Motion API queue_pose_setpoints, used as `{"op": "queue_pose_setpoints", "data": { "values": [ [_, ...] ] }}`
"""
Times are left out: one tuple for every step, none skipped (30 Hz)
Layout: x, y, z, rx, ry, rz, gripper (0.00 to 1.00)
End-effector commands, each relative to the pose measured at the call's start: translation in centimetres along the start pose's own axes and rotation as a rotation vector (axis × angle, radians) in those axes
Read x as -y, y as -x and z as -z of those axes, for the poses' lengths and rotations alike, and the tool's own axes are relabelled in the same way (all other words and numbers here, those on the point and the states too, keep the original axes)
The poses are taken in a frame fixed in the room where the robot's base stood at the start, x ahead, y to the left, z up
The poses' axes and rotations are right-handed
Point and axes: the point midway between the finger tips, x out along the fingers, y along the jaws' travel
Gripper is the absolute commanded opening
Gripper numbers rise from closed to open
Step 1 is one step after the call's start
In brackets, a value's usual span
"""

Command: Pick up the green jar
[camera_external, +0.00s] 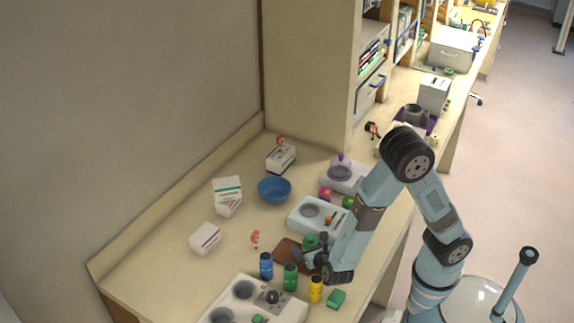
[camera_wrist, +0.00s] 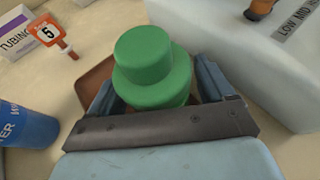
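The green jar (camera_external: 309,242) stands on a brown board (camera_external: 287,252) on the bench, partly hidden by my gripper in the external view. In the wrist view, the green jar (camera_wrist: 150,62) has a narrower round top over a wider rim and stands upright. My gripper (camera_external: 308,258) is low over the board. In the wrist view, the fingers of my gripper (camera_wrist: 158,95) lie on either side of the jar, with a narrow gap showing at the right finger. The jar's lower part is hidden behind my gripper.
Blue (camera_external: 266,265), green (camera_external: 290,277) and yellow (camera_external: 315,289) bottles stand close in front. A pale device (camera_external: 317,215) is just behind and shows close on the right in the wrist view (camera_wrist: 235,50). A blue bowl (camera_external: 274,190) and white boxes (camera_external: 205,238) stand farther off.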

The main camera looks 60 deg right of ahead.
Motion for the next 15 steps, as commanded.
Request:
{"op": "queue_pose_setpoints", "data": {
  "values": [
    [0.0, 0.01, 0.0, 0.0, 0.0, 0.0, 0.77],
    [0.0, 0.01, 0.0, 0.0, 0.0, 0.0, 0.74],
    [0.0, 0.02, 0.0, 0.0, 0.0, 0.0, 0.7],
    [0.0, 0.02, 0.0, 0.0, 0.0, 0.0, 0.68],
    [0.0, 0.02, 0.0, 0.0, 0.0, 0.0, 0.65],
    [0.0, 0.02, 0.0, 0.0, 0.0, 0.0, 0.61],
    [0.0, 0.02, 0.0, 0.0, 0.0, 0.0, 0.58],
    [0.0, 0.02, 0.0, 0.0, 0.0, 0.0, 0.55],
    [0.0, 0.02, 0.0, 0.0, 0.0, 0.0, 0.51],
    [0.0, 0.02, 0.0, 0.0, 0.0, 0.0, 0.48],
    [0.0, 0.03, 0.0, 0.0, 0.0, 0.0, 0.46],
    [0.0, 0.03, 0.0, 0.0, 0.0, 0.0, 0.42],
    [0.0, 0.03, 0.0, 0.0, 0.0, 0.0, 0.39],
    [0.0, 0.03, 0.0, 0.0, 0.0, 0.0, 0.36],
    [0.0, 0.03, 0.0, 0.0, 0.0, 0.0, 0.32]
  ]
}}
